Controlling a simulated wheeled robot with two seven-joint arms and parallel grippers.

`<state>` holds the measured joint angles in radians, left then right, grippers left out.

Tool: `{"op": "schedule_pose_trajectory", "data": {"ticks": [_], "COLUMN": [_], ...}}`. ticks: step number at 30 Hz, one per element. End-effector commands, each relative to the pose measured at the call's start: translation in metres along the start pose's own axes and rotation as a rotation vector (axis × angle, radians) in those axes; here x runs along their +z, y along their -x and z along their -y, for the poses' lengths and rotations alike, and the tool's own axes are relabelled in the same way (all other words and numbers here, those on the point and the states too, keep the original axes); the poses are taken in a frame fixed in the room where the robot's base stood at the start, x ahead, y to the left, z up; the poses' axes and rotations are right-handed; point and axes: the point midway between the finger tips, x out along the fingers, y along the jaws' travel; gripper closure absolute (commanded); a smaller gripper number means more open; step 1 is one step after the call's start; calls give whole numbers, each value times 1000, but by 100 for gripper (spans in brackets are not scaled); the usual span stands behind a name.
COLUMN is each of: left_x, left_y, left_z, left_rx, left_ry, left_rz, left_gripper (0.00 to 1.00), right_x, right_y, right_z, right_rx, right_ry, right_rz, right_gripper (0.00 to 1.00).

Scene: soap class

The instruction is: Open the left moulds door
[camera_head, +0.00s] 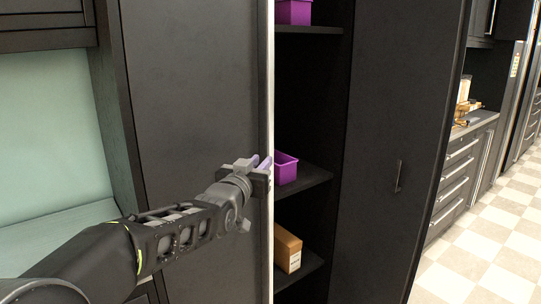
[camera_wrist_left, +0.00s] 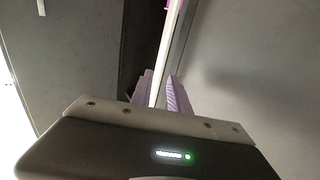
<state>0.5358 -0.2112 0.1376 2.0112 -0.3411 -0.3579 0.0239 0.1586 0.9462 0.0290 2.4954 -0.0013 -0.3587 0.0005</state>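The left moulds door (camera_head: 195,95) is a tall dark panel that stands ajar, with a pale vertical edge. My left gripper (camera_head: 262,163) is at this edge, at about mid-height in the picture. In the left wrist view the two lilac fingers (camera_wrist_left: 160,92) lie one on each side of the door edge (camera_wrist_left: 171,30), close together, and look shut on it. The exact contact is hidden. The left door's handle does not show. My right gripper is in neither view.
The open shelves hold purple bins (camera_head: 286,166) and a brown box (camera_head: 288,248). The dark panel to the right has a vertical handle (camera_head: 398,176). A light green backsplash and worktop (camera_head: 55,225) are at the left. Checkered floor (camera_head: 480,225) is clear at the right.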

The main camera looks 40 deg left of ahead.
Motion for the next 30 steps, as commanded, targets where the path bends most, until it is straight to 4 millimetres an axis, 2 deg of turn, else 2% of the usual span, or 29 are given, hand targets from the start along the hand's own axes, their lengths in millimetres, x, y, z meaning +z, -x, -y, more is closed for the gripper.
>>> {"op": "schedule_pose_trajectory", "data": {"ticks": [10,24,30], "left_x": [1,0,2], "left_y": [-7,-71,-79], "left_z": [-1,-1,-1], "left_rx": [1,2,2], "left_ry": [3,3,3], "left_rz": [4,4,3], "left_gripper": [79,79,79], "right_x": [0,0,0], "right_y": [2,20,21], "right_z": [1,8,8], "right_rx": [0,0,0], "right_ry": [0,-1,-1], "right_rz": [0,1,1], "right_gripper": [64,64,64]}}
